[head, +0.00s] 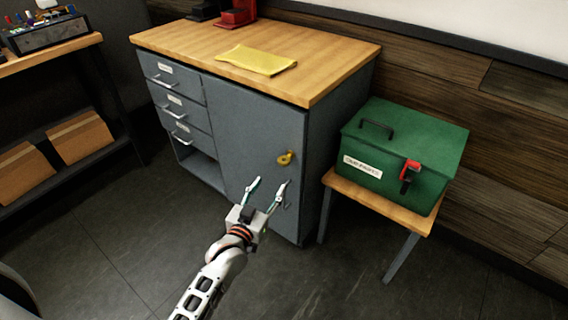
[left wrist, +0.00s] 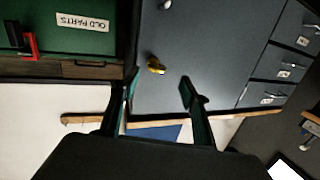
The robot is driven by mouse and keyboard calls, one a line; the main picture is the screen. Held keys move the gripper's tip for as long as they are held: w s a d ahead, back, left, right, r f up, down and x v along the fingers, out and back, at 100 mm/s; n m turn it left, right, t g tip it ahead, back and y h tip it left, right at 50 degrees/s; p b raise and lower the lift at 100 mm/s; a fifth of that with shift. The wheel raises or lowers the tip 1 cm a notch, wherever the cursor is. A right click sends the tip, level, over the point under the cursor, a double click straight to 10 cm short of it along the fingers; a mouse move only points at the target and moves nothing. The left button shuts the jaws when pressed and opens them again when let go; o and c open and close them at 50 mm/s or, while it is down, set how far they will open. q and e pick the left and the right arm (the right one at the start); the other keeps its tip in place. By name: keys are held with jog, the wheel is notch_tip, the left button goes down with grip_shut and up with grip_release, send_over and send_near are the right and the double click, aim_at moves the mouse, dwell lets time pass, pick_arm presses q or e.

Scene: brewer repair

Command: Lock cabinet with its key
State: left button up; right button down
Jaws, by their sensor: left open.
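The grey cabinet (head: 240,125) stands under a wooden top, its door closed against the frame. A yellow key (head: 285,158) sits at the right side of the door; it also shows in the left wrist view (left wrist: 155,66). Whether it is fully in the lock, I cannot tell. My left gripper (head: 269,186) is open and empty, in front of the door and below the key in the head view. In the left wrist view the key appears between and beyond the two open fingers (left wrist: 160,92), apart from them. My right gripper is not in view.
A green box (head: 400,150) with a red-and-black latch stands on a small wooden stool (head: 375,203) right of the cabinet. A yellow cloth (head: 256,60) and a red object (head: 238,14) lie on the top. Drawers (head: 180,100) are at left. The floor in front is clear.

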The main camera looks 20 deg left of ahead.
aim_at(282, 164)
pick_arm(q)
jog(key=shift+n+t, duration=0.4)
jog(key=w, duration=0.1)
jog(key=w+r, duration=0.1)
jog(key=w, duration=0.1)
jog(key=w+d+b, duration=0.1)
jog(key=w, duration=0.1)
jog(key=shift+w+r, duration=0.1)
jog(key=shift+r, duration=0.05)
jog(key=w+b, duration=0.1)
jog(key=w, duration=0.4)
jog(key=shift+w+d, duration=0.1)
jog(key=shift+w, duration=0.15)
jog(key=shift+w+b, duration=0.3)
jog(key=shift+w, duration=0.45)
jog(key=shift+r, duration=0.1)
jog(key=shift+c, duration=0.4)
jog(key=c, duration=1)
